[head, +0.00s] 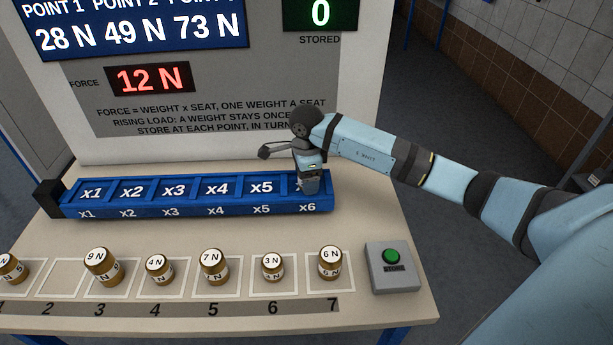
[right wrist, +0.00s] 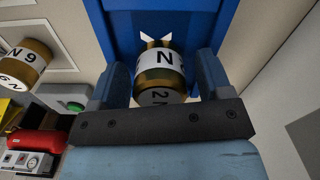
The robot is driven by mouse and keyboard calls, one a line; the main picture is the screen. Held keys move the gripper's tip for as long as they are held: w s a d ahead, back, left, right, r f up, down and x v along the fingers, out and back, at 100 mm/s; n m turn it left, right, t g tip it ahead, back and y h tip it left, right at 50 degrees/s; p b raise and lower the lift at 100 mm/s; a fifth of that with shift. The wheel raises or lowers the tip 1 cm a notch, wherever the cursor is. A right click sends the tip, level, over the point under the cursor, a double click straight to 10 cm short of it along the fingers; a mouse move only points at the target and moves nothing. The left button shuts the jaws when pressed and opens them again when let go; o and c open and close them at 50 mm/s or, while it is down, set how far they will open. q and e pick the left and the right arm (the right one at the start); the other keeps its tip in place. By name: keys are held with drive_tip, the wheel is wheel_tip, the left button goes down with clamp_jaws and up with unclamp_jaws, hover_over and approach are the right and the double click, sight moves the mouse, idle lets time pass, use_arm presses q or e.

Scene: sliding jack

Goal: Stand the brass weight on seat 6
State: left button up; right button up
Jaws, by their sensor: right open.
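The brass weight (right wrist: 160,68), with a white band marked N and a 2 N label, is between the fingers of my right gripper (right wrist: 162,75) in the right wrist view. The fingers are open around it. In the head view my right gripper (head: 308,178) is down over the x6 end of the blue seat bar (head: 190,207); it hides seat 6 and the weight there. The red force display (head: 150,79) reads 12 N. My left gripper is not in view.
Several other brass weights stand in the front row, among them 9 N (head: 102,267) and 6 N (head: 330,263). Square 2 (head: 52,278) is empty. A green store button (head: 391,257) is at the right. Seats x1 to x5 are bare. The green display (head: 320,13) shows 0 stored.

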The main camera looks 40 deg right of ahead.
wheel_tip(320, 180, up, 11)
drive_tip(key=shift+r+b, duration=0.15)
drive_tip(key=shift+b, duration=0.5)
drive_tip(key=shift+r, duration=0.5)
